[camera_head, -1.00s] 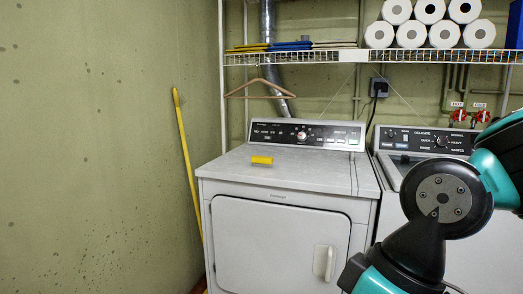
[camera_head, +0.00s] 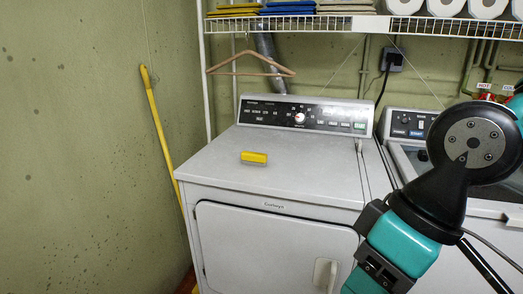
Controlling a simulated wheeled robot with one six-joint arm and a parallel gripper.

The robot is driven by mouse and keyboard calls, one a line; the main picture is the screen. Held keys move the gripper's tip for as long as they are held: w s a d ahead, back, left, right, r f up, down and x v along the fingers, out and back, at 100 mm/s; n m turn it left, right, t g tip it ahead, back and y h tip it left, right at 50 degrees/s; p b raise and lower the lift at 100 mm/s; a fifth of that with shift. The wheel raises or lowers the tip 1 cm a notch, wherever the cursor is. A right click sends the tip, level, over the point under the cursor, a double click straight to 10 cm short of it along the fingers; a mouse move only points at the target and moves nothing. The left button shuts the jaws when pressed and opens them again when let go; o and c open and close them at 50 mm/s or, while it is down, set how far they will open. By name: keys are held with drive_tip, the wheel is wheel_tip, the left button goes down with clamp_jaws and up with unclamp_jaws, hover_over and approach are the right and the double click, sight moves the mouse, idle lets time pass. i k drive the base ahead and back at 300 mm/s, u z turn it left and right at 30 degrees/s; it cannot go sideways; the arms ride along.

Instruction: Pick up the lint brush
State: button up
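A small yellow block-shaped object (camera_head: 254,157), which looks like the lint brush, lies on the white top of the dryer (camera_head: 225,180), left of its middle. It is too small to make out bristles or a handle. My arm shows at the right, in front of the washer and the dryer's right side, and runs out of the bottom of the view. My gripper's fingers are not in view. Nothing touches the yellow object.
The control panel (camera_head: 305,115) rises behind the dryer top. A wire shelf (camera_head: 300,25) and a hanger (camera_head: 250,66) hang above. A yellow pole (camera_head: 158,125) leans at the left wall. The washer (camera_head: 408,165) stands right. Dryer top around the yellow object is clear.

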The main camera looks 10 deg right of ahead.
sight(247, 158)
drive_tip(key=u, duration=0.15)
drive_tip(key=i, duration=0.7)
drive_tip(key=u, duration=0.7)
drive_tip(key=i, duration=0.85)
drive_tip(key=u, duration=0.5)
